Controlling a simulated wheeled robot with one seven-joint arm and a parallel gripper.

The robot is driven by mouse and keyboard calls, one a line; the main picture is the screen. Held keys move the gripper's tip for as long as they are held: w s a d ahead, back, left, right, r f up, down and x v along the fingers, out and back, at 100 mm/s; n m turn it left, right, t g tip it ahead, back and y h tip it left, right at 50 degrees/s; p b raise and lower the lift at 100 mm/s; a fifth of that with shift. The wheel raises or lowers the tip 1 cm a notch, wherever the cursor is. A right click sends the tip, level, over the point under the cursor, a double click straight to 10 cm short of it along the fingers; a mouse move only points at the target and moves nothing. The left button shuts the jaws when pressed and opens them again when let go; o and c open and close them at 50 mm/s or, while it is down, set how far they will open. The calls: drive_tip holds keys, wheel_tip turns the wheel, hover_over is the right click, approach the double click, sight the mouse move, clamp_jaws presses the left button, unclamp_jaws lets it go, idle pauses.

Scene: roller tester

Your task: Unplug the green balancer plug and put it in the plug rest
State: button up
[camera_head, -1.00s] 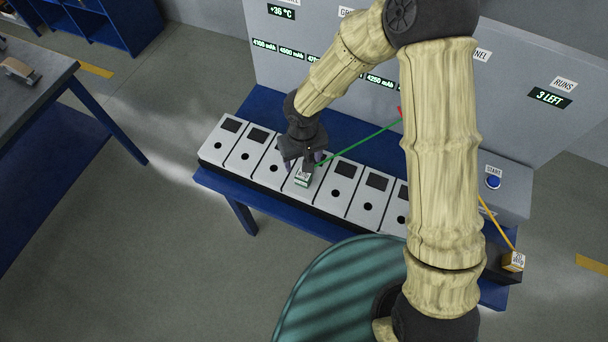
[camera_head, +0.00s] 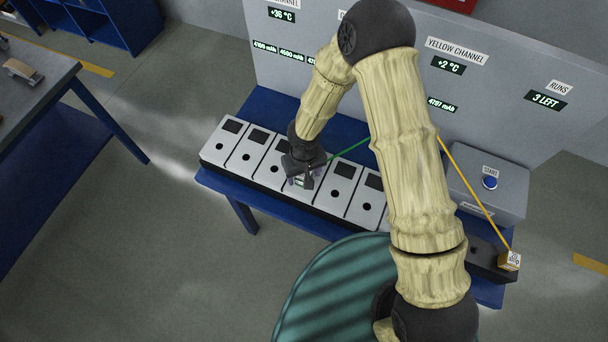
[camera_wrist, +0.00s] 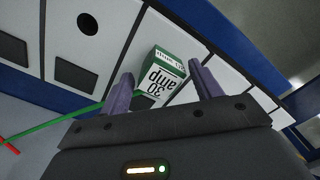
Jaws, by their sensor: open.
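The green balancer plug (camera_wrist: 163,73) is a green block with a white face marked "30 amp". It stands on one of the white units in the row, with a green cable (camera_head: 347,148) running to it. In the wrist view the open fingers of my gripper (camera_wrist: 161,68) point towards the plug, one on each side of it in the picture. I cannot tell whether they touch it. In the head view my gripper (camera_head: 303,172) is right over the plug and hides most of it. I cannot clearly identify the plug rest.
White units (camera_head: 341,189) with dark screens and round holes line the blue bench (camera_head: 262,107). A black strip (camera_head: 481,252) at the right carries a yellow plug (camera_head: 509,261) on a yellow cable. A grey box with a blue button (camera_head: 490,182) stands behind it. A grey panel rises at the back.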

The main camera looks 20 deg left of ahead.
drive_tip(key=shift+f, duration=0.5)
drive_tip(key=shift+c, duration=0.4)
drive_tip(key=c, duration=1.1)
